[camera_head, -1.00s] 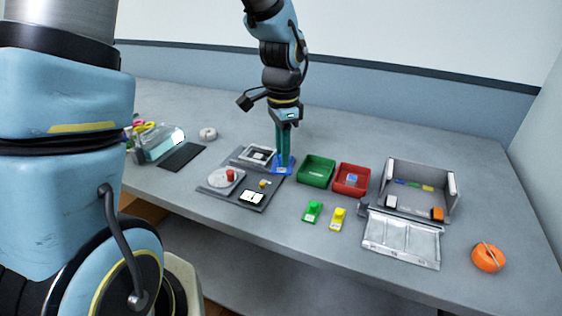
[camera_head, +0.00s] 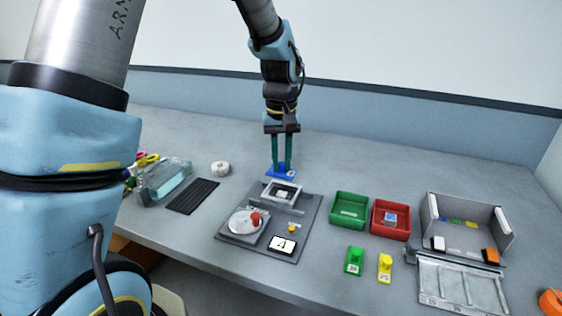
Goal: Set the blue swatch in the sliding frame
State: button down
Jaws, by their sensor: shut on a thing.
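My gripper (camera_head: 281,160) points down with its long teal fingers shut on the blue swatch (camera_head: 278,174). The swatch is just behind the sliding frame (camera_head: 274,200), low over the table; I cannot tell whether it touches the table or the frame. The sliding frame is a pale grey square frame with a light centre, at the back of a dark grey board (camera_head: 310,215). The swatch's grip part is hidden between the fingers.
The table behind is clear.

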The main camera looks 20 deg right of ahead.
notch_tip(320, 180, down, 3)
jog(key=shift+f+b, duration=0.15)
jog(key=shift+b, duration=1.1)
jog(key=shift+f+b, duration=0.55)
jog(key=shift+f, duration=0.75)
jog(key=shift+f, duration=0.2)
jog(key=c, duration=0.7)
grip_release()
jog(key=shift+o, duration=0.5)
jog(key=o, duration=0.3)
jog(key=shift+r+p, duration=0.15)
jog(key=shift+p, duration=0.15)
